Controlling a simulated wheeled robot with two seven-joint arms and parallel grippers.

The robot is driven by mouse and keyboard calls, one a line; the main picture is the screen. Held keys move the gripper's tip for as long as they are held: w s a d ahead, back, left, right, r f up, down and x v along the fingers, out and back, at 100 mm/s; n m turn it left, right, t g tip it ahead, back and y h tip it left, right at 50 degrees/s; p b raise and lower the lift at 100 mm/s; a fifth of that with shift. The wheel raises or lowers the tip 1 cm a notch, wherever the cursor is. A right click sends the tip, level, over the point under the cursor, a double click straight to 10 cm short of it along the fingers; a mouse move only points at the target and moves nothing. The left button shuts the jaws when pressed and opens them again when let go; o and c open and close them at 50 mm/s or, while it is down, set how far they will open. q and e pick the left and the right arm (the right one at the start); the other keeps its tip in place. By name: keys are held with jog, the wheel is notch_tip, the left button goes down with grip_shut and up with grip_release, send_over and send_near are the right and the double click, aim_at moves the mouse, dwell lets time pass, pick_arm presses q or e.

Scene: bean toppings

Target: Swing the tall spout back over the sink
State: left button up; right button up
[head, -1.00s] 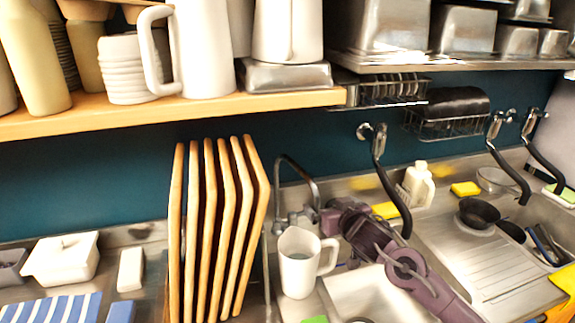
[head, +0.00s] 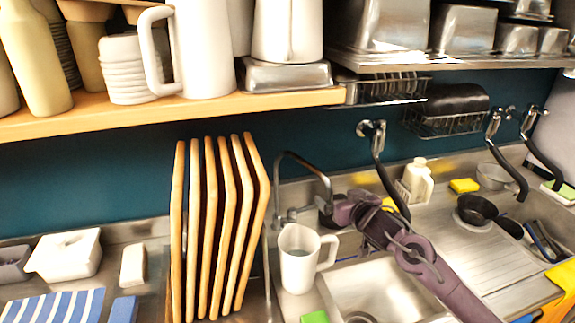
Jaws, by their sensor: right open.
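The tall metal spout (head: 300,160) rises behind the white mug at the sink's left side. It arches to the right and its tip comes down beside my right gripper. My right gripper (head: 325,208) is at the end of my purple arm, close to the spout's tip. It is open; its fingers are small and partly hidden, and I cannot tell whether they touch the spout. The sink basin (head: 385,285) lies to the right of the mug, partly under my arm. My left gripper is not in view.
A white mug (head: 297,262) stands between the upright wooden boards (head: 215,225) and the basin. Black-hosed taps (head: 383,165) hang from the wall. A soap bottle (head: 418,180) and a black pan (head: 477,210) are at the right. A shelf (head: 170,112) overhangs the counter.

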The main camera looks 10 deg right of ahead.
jog(key=w+d, duration=0.4)
jog(key=d, duration=0.4)
jog(key=shift+w+p, duration=0.25)
jog(key=shift+p, duration=0.05)
dwell(0.4)
jog(key=d+p+v, duration=0.1)
jog(key=p+v, duration=0.4)
jog(key=v, duration=0.2)
jog(key=shift+s+d+r, duration=0.15)
jog(key=shift+s+r, duration=0.15)
jog(key=shift+r, duration=0.05)
dwell(0.6)
jog(key=shift+f, duration=0.1)
